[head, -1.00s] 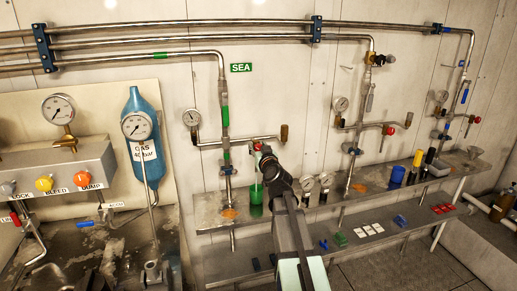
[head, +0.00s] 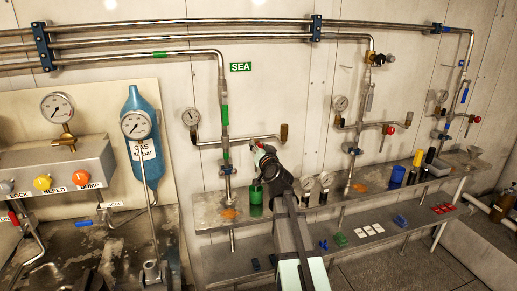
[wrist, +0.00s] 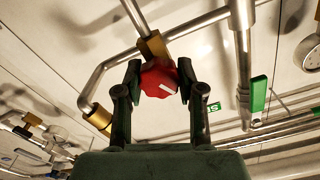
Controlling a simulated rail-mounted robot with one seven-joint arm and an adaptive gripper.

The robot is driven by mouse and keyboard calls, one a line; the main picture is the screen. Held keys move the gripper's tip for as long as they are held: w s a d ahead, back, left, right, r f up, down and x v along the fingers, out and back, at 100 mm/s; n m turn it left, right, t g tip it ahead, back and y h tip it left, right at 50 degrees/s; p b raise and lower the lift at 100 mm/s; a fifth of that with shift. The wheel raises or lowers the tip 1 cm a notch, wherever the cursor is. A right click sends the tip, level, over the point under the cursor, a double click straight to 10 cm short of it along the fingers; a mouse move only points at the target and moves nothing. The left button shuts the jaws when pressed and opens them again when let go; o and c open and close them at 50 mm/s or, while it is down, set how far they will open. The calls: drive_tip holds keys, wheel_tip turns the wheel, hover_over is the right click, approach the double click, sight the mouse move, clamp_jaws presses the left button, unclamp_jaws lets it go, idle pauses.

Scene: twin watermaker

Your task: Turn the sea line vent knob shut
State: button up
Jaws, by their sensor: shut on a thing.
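The red vent knob (wrist: 158,80) shows between the fingers of my gripper (wrist: 160,72) in the wrist view. My gripper is shut on the knob, one dark finger on each side. In the head view my gripper (head: 258,153) is at the sea line branch, below and right of the green SEA sign (head: 241,67). Only a bit of the red knob (head: 259,146) shows there, the rest hidden by my gripper.
A pressure gauge (head: 191,117) and the sea line's vertical pipe (head: 223,95) stand left of my gripper. The wall above the branch is clear.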

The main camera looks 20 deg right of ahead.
drive_tip(key=shift+r, duration=0.1)
drive_tip(key=o, duration=1.1)
drive_tip(key=shift+o, duration=0.2)
drive_tip(key=s+a, duration=0.2)
drive_tip(key=s, duration=0.9)
drive_tip(key=shift+s, duration=0.4)
